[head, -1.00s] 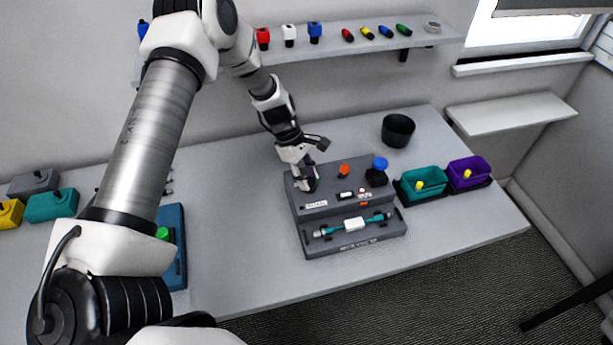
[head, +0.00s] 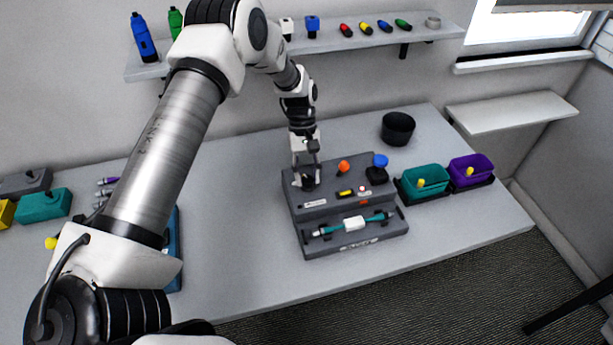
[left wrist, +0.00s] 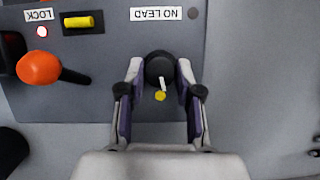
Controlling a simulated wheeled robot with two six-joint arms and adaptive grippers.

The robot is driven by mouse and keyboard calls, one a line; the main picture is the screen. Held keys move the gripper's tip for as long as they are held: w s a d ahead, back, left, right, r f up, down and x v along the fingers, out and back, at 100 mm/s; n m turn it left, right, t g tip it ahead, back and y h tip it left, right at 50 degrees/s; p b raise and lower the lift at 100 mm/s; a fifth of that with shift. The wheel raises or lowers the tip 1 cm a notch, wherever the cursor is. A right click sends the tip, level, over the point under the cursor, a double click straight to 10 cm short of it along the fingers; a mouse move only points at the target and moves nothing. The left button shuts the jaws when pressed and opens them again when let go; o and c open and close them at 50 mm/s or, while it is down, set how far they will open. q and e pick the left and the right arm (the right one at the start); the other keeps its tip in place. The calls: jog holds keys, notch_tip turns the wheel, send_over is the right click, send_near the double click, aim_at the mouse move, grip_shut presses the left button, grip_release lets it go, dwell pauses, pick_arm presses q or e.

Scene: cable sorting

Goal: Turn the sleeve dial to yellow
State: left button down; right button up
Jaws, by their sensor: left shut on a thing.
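The sleeve dial (left wrist: 155,66) is a black round knob with a white pointer on the grey machine (head: 318,212). In the left wrist view the pointer aims at a yellow dot (left wrist: 160,96) on the gripper's side. My left gripper (left wrist: 160,72) is shut on the dial, one finger on each side. In the head view the same gripper (head: 307,180) points down at the machine's left end and hides most of the dial. A small window (left wrist: 82,21) beside the NO LEAD label shows yellow. My right gripper is not in view.
An orange-knobbed lever (head: 343,166) and a blue-topped part (head: 380,160) stand right of the dial. A cable with a white sleeve (head: 354,223) lies in the front cradle. Teal (head: 427,178) and purple (head: 471,170) bins stand right; a black cup (head: 397,129) stands behind.

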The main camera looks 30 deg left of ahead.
pick_arm(q)
jog(key=shift+f+m+g+y, duration=0.15)
jog(key=shift+m+g+y, duration=0.2)
jog(key=shift+m, duration=0.65)
jog(key=c, duration=0.8)
grip_release()
jog(key=v, duration=1.2)
jog(key=shift+w, duration=0.1)
